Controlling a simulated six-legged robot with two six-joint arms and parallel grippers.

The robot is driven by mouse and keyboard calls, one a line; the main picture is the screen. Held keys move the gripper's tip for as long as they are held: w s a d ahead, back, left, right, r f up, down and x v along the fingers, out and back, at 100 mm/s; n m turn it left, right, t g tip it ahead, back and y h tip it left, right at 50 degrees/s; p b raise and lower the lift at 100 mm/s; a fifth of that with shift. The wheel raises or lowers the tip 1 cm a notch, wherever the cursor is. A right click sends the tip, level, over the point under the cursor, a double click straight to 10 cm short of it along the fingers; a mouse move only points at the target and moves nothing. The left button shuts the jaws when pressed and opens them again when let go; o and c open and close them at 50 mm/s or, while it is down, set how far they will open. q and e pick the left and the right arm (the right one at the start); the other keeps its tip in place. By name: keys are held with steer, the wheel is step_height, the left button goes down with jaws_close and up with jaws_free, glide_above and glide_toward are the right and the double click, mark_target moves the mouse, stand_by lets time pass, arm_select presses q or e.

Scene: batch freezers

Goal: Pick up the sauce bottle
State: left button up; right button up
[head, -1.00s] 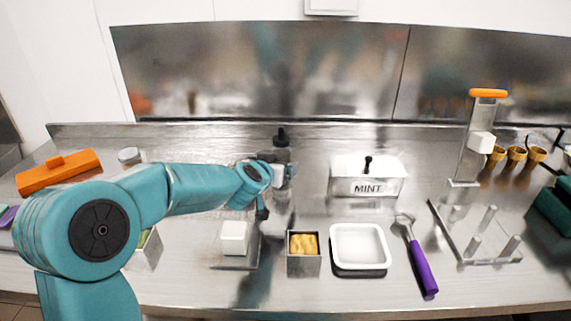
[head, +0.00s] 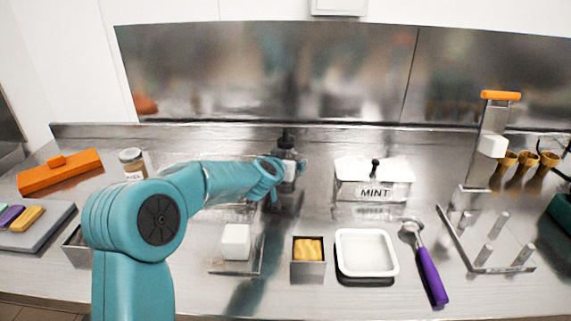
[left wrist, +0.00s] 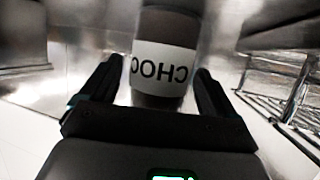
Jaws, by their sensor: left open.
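The sauce bottle (head: 287,147) is dark with a black cap and a white label, and stands upright at the back of the steel counter. In the left wrist view the bottle (left wrist: 163,62) stands between the two fingers, its label reading upside down as CHOC. My left gripper (head: 290,172) is at the bottle, with its lower part partly hidden by the gripper in the head view. In the left wrist view my left gripper (left wrist: 155,85) is open, with a finger on each side of the bottle and gaps visible. My right gripper is not in view.
A lidded MINT container (head: 374,192) stands right of the bottle. A small jar (head: 132,160) and an orange lidded box (head: 60,172) are at left. A wire rack shows in the left wrist view (left wrist: 285,85). A white tray (head: 366,272) and purple-handled scoop (head: 431,278) lie in front.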

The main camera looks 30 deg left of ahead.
arm_select(q)
steer(key=shift+w+f, duration=0.1)
steer(key=shift+w, duration=0.05)
steer(key=c, duration=1)
steer(key=shift+c, duration=0.2)
step_height(320, 180, up, 20)
steer(key=p, duration=1.7)
steer(key=shift+o, duration=0.7)
steer(key=shift+c, duration=0.8)
